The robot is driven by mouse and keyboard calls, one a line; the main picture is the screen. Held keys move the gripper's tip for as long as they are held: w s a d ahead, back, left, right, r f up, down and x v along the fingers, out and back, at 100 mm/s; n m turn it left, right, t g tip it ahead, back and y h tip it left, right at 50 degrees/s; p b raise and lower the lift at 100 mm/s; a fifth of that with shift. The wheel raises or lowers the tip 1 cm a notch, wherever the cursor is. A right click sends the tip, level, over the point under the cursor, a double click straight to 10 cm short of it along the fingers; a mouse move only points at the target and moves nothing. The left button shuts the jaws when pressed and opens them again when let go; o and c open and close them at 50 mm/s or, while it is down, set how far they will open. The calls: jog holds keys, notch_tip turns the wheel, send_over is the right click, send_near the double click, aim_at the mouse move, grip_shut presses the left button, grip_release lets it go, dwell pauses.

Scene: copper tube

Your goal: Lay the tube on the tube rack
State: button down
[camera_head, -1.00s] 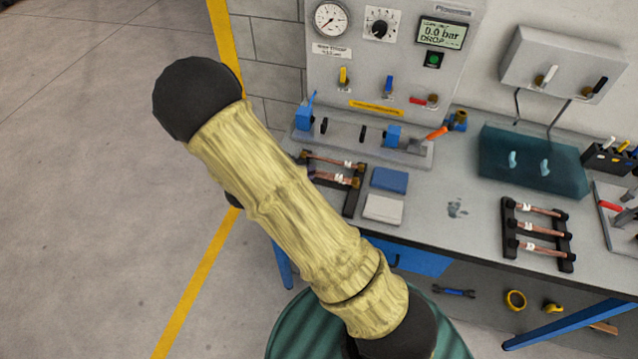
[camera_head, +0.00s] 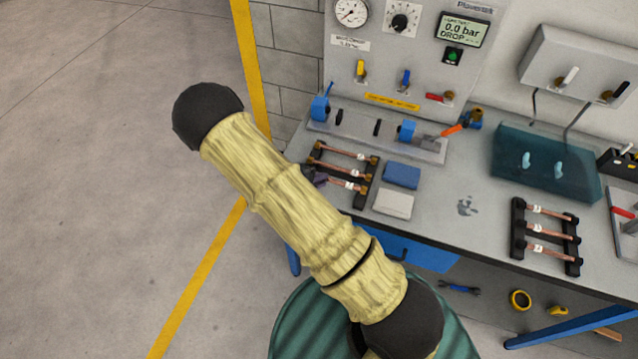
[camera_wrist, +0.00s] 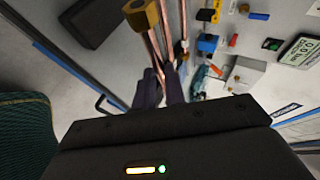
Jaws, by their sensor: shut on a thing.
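My gripper's dark fingers show in the wrist view (camera_wrist: 161,76), shut on a copper tube (camera_wrist: 154,46) with a brass end fitting (camera_wrist: 140,14). Other copper tubes run close beside it, so the overlap is hard to separate. In the head view my yellow-sleeved arm hides most of the gripper; dark finger parts (camera_head: 318,179) show at the left edge of the left black rack (camera_head: 361,197). Copper tubes with brass ends and white labels (camera_head: 346,152) lie at that rack. I cannot tell whether the held tube touches it. A second black rack (camera_head: 518,228) on the right holds three copper tubes.
A blue block (camera_head: 402,175) and a white block (camera_head: 394,204) lie right of the left rack. A test fixture (camera_head: 425,148) stands behind it, below the gauge panel (camera_head: 400,70). A teal translucent bin (camera_head: 545,168) is at the back right. The bench middle is fairly clear.

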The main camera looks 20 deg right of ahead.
jog(key=shift+w+f, duration=0.1)
jog(key=shift+f, duration=1)
jog(key=shift+f, duration=0.2)
jog(key=c, duration=1.5)
grip_release()
jog(key=shift+r, duration=0.1)
jog(key=shift+o, duration=0.2)
